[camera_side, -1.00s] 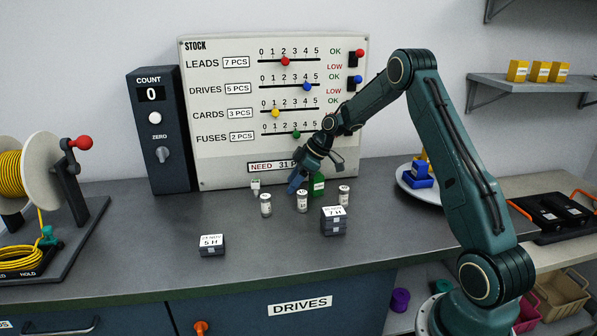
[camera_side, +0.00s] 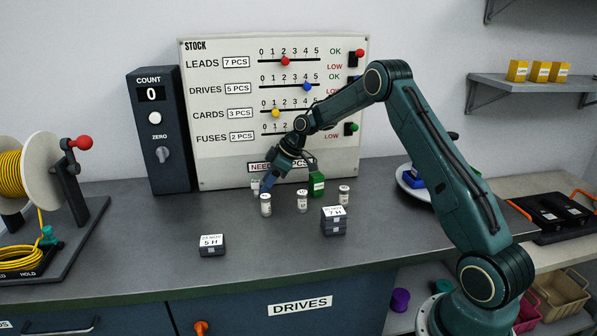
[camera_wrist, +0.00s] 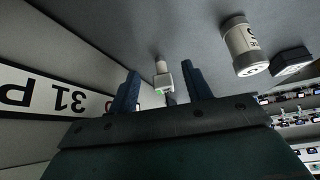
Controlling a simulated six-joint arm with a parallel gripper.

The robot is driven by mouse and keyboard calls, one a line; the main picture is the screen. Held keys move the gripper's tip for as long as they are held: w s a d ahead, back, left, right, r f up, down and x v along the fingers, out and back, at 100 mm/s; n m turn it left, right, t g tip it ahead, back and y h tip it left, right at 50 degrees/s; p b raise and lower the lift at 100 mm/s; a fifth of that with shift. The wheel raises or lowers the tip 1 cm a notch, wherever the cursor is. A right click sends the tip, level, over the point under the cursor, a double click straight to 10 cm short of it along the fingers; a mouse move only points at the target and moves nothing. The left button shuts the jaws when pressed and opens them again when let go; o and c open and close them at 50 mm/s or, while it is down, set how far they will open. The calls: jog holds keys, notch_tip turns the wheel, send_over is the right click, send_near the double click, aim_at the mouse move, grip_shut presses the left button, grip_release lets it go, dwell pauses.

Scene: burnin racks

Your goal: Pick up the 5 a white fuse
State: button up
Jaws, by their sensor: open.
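Several white cylinders with printed labels stand on the grey bench in the side view: a left one (camera_side: 266,204), a middle one (camera_side: 302,200) and a right one (camera_side: 344,195). Their ratings are too small to read there. A small white piece with a narrow stem (camera_side: 255,186) stands behind the left cylinder, partly hidden. My gripper (camera_side: 266,190) points down beside these two. In the wrist view my gripper (camera_wrist: 160,76) is open, with the small white piece (camera_wrist: 163,82) showing between its blue fingers. A labelled white cylinder (camera_wrist: 240,44) stands outside the right finger.
The stock board (camera_side: 220,160) and count box (camera_side: 160,130) stand close behind.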

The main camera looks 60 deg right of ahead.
aim_at(254, 182)
jog(key=w+a, duration=0.2)
jog(key=shift+w, duration=0.35)
jog(key=shift+w+a+f, duration=0.1)
jog(key=shift+w+f, duration=0.1)
jog(key=shift+f, duration=0.3)
jog(key=c, duration=1.1)
jog(key=shift+o, duration=0.2)
jog(key=shift+r, duration=0.1)
jog(key=shift+s+a+r, duration=0.1)
jog(key=shift+a+r, duration=0.05)
jog(key=shift+r, duration=0.25)
notch_tip(254, 182, up, 6)
jog(key=shift+r, duration=0.1)
jog(key=s+a, duration=1.3)
jog(key=s, duration=0.1)
jog(key=shift+a, duration=0.4)
